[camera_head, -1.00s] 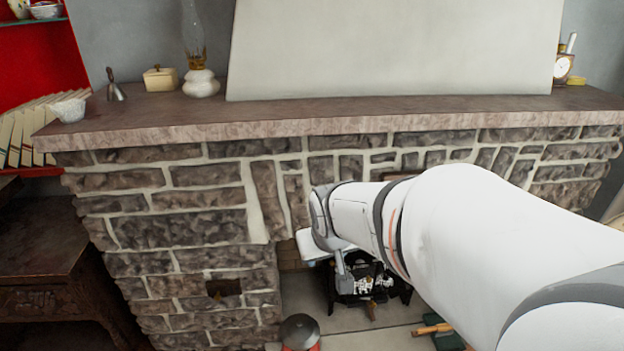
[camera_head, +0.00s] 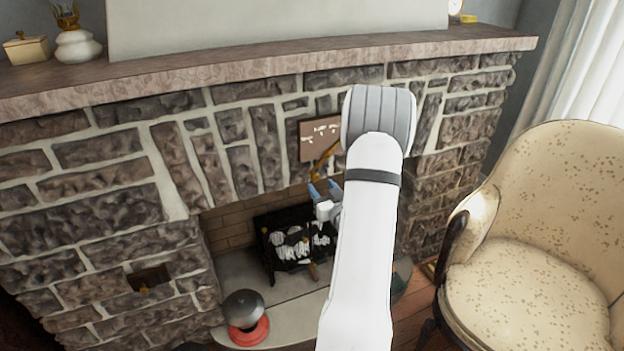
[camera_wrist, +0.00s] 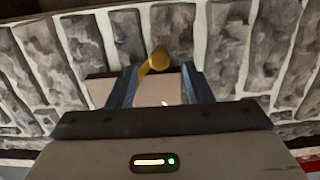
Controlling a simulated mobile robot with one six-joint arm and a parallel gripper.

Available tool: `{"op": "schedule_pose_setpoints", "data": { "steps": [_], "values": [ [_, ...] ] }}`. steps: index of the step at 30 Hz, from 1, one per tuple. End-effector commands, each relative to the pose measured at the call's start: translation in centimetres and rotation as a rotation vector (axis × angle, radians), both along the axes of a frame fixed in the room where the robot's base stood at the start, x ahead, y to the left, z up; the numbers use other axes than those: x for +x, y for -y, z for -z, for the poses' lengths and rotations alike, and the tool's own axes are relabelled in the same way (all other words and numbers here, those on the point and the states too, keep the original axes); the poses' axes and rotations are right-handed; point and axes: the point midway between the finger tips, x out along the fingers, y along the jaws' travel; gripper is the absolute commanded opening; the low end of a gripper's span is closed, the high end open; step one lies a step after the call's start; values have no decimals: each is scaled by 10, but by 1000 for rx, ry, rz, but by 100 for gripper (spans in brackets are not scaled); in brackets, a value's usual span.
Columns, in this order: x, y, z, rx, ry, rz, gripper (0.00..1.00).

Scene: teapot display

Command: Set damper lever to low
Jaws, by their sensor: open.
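The damper lever (camera_head: 327,157) is a short brass handle on a brown plate (camera_head: 318,135) with pale markings, set in the stone above the fireplace opening. It slants down and left in the head view. My gripper (camera_head: 323,190) is open and empty, a little below the lever, its blue fingers pointing up. In the wrist view, the lever's rounded end (camera_wrist: 157,61) appears between the tips of my spread fingers (camera_wrist: 160,74), with the plate behind. I see no contact, and the depth gap is hard to tell. My arm covers the plate's right side.
The stone mantel (camera_head: 250,72) juts out above. A grate with logs (camera_head: 292,245) sits in the opening below, and a grey-and-red pot (camera_head: 245,315) stands on the hearth. A cream armchair (camera_head: 540,230) is close on the right.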

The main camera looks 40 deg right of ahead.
Motion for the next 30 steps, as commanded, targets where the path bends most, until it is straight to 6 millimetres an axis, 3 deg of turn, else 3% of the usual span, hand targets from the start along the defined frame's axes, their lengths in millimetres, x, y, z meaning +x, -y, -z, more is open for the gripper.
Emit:
{"op": "schedule_pose_setpoints", "data": {
  "steps": [5,16,27,30],
  "values": [
    [14,5,1,-1,15,-4,46],
    [67,17,0,-1,14,-4,46],
    [75,18,0,0,13,-3,46],
    [75,18,0,0,13,-3,39]
  ]
}}
